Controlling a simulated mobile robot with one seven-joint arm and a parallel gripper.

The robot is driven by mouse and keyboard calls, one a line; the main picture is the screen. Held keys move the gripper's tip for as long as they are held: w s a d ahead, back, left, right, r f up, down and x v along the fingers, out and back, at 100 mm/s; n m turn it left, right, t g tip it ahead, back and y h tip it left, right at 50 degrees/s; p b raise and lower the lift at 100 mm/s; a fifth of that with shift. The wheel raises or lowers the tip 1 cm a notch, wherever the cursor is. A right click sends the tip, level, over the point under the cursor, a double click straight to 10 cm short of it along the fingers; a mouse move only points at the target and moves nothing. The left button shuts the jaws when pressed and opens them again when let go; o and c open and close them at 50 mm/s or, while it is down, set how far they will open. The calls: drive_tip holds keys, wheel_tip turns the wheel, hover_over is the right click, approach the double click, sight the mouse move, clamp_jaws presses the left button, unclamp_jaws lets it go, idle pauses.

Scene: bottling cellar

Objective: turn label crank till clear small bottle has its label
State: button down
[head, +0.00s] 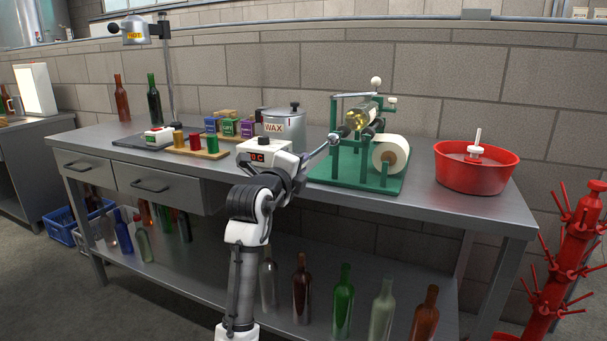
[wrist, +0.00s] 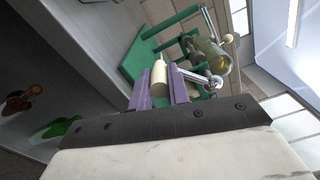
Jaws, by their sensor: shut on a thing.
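The green label machine (head: 360,182) stands on the bench, right of centre. The clear small bottle (head: 362,116) lies on its side on the machine's rollers, tinted yellowish; it also shows in the wrist view (wrist: 208,52). I cannot make out a label on it. The white label roll (head: 391,155) hangs on the machine's front right. My gripper (head: 326,145) is at the machine's left side. In the wrist view its purple fingers (wrist: 165,92) are shut on the cream handle of the label crank (wrist: 159,76). The crank's arm is partly hidden.
A red tub (head: 477,172) stands to the machine's right. A wax pot (head: 284,128) and a tray of coloured pieces (head: 203,151) stand to its left. Bottles stand on the shelf below. A red bottle tree (head: 574,255) stands at the bench's right end.

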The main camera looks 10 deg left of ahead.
drive_tip(key=m, duration=0.1)
drive_tip(key=a+r+m, duration=0.1)
drive_tip(key=r, duration=0.1)
drive_tip(key=shift+w+a+r+m+b, duration=0.25)
drive_tip(key=shift+a+m+b, duration=0.05)
drive_tip(key=shift+a+m, duration=0.1)
drive_tip(key=shift+r, duration=0.25)
idle(0.4)
drive_tip(key=c, duration=1.3)
unclamp_jaws()
drive_tip(key=shift+c, duration=0.2)
drive_tip(key=v, duration=1.3)
drive_tip(key=shift+s, duration=0.4)
